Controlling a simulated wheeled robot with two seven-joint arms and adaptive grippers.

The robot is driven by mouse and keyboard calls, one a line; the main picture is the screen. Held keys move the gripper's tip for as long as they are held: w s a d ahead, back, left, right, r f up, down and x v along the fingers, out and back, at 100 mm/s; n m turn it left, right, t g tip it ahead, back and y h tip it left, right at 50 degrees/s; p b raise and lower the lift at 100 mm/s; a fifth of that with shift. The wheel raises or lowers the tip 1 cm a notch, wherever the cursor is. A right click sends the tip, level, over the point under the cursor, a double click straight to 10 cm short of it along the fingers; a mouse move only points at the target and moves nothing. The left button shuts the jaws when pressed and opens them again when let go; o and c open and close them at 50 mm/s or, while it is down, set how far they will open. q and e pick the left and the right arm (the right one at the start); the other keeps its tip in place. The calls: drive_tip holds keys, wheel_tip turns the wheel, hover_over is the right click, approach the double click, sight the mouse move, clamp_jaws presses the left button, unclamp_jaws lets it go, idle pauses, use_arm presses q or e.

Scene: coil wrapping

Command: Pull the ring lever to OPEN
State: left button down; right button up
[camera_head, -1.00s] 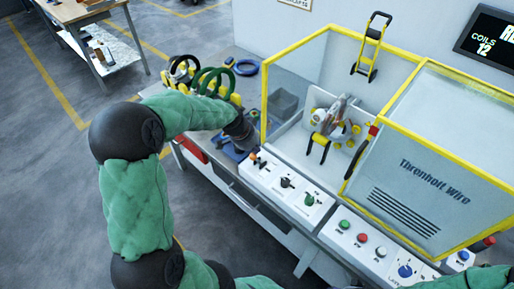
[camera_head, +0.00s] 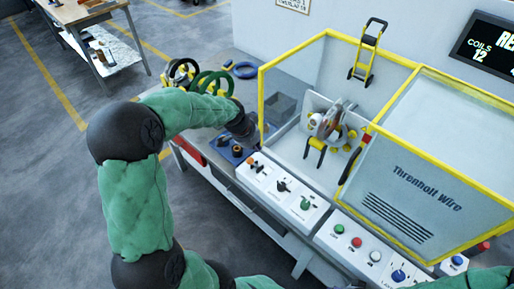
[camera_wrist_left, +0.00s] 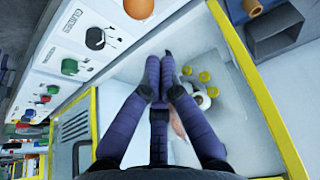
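The coil-wrapping machine holds a split metal ring (camera_head: 328,122) inside its yellow-framed guard. A black and yellow U-shaped handle (camera_head: 314,152) sits below the ring; I cannot tell whether it is the ring lever. No OPEN marking is readable. My left gripper (camera_head: 250,136) is at the guard's left edge, dark and partly hidden by its own wrist. In the left wrist view, my left gripper (camera_wrist_left: 160,62) has its purple fingertips together, with nothing visible between them. The ring's yellow knobs (camera_wrist_left: 205,76) show beyond the fingers, apart from them. My right gripper is out of view.
A control panel (camera_head: 325,216) with switches and coloured buttons runs along the front. The yellow guard frame (camera_head: 262,95) stands close to my left gripper.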

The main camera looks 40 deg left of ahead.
use_arm(q)
drive_tip(key=s+a+r, duration=0.1)
drive_tip(key=s+r, duration=0.3)
drive_tip(key=s, duration=0.3)
drive_tip(key=shift+a+r+p, duration=0.15)
drive_tip(key=shift+r+p, duration=0.1)
drive_tip(key=shift+p, duration=0.1)
